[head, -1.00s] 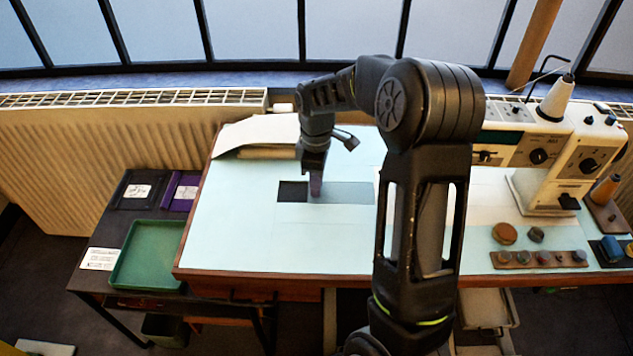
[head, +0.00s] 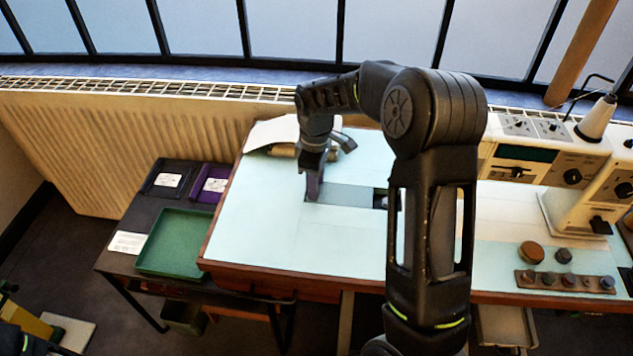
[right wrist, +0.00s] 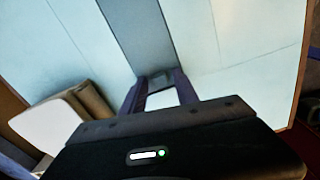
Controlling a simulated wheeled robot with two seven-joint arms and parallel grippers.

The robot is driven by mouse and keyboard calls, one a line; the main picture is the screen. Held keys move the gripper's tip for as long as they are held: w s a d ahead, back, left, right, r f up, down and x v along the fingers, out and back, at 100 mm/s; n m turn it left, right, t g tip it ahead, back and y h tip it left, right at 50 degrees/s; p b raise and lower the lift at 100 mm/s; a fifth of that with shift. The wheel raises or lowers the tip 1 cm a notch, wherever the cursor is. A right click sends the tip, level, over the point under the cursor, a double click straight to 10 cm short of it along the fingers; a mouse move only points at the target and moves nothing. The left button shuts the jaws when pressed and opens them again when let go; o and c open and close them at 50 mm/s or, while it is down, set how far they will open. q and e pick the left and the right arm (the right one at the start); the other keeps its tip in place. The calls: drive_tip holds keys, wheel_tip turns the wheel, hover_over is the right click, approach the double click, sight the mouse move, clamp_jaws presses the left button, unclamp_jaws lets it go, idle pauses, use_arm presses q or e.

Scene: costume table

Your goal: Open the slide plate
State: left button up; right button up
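The slide plate (head: 348,194) is a grey strip set flush in the pale blue table top. A dark opening (head: 379,201) shows at its right end, partly hidden by my right arm. My right gripper (head: 312,196) points down at the plate's left end. In the right wrist view, the fingers of this gripper (right wrist: 158,82) stand apart at the end of the grey plate (right wrist: 143,38). A small darker patch shows between the fingertips; whether they touch the plate is unclear. My left gripper is out of view.
A green tray (head: 172,244) stands on a dark side table at left. A sewing machine (head: 560,165) stands at right, with a wooden holder of several small pieces (head: 565,282) before it. Folded cloth (head: 272,133) lies at the back-left corner. The table's front left is clear.

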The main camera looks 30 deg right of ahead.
drive_tip(key=shift+r, duration=0.1)
wheel_tip(320, 180, up, 8)
drive_tip(key=shift+f, duration=0.2)
idle(0.4)
drive_tip(key=shift+f, duration=0.1)
idle(0.4)
